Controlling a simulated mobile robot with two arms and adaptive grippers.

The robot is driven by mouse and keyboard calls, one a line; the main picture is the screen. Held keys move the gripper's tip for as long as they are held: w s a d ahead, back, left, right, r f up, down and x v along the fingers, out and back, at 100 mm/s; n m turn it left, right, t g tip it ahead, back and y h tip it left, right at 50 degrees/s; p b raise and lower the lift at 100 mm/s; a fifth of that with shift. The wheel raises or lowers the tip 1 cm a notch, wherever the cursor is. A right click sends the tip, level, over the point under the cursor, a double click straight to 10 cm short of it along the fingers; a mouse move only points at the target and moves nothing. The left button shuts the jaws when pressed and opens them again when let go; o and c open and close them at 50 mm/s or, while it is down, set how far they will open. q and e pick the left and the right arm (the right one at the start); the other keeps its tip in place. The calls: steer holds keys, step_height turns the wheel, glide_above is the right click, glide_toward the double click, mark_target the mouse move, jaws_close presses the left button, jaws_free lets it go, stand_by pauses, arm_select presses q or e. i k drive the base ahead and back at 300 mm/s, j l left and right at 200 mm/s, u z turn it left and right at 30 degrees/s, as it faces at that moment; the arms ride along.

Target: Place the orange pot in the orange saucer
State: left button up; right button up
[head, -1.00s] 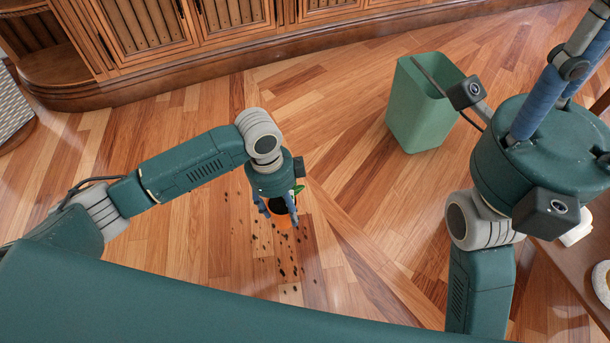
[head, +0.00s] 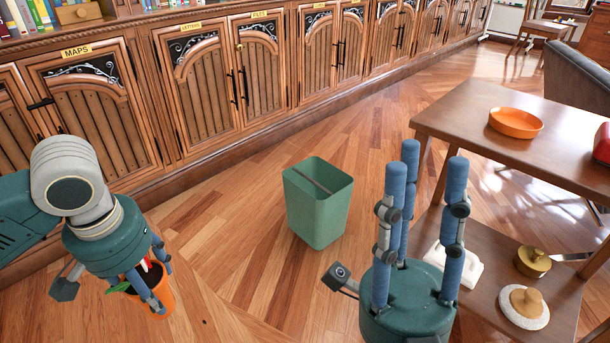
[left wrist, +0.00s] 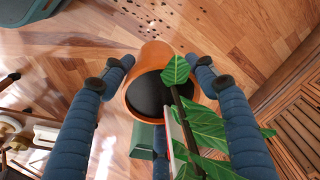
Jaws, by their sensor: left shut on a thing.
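The orange pot (head: 164,303) is in my left gripper (head: 160,288), at the lower left of the head view. In the left wrist view the pot (left wrist: 152,56) sits between the blue fingers, with dark soil inside. A leafy green plant (left wrist: 205,128) sticks out of it. The orange saucer (head: 516,123) lies empty on the upper top of the wooden table at the right, far from the pot. My right gripper (head: 423,185) has its fingers pointing up and spread apart, with nothing between them.
A green bin (head: 318,213) stands on the floor between my two grippers. The wooden table (head: 480,112) also bears a red object (head: 601,144) near the saucer. Its lower shelf (head: 490,285) holds a brass pot (head: 533,262) and a knobbed disc (head: 523,306). Cabinets (head: 205,85) line the back.

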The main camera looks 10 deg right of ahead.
mark_target(512, 127)
steer(key=l+z, duration=0.1)
steer(key=z, duration=1.4)
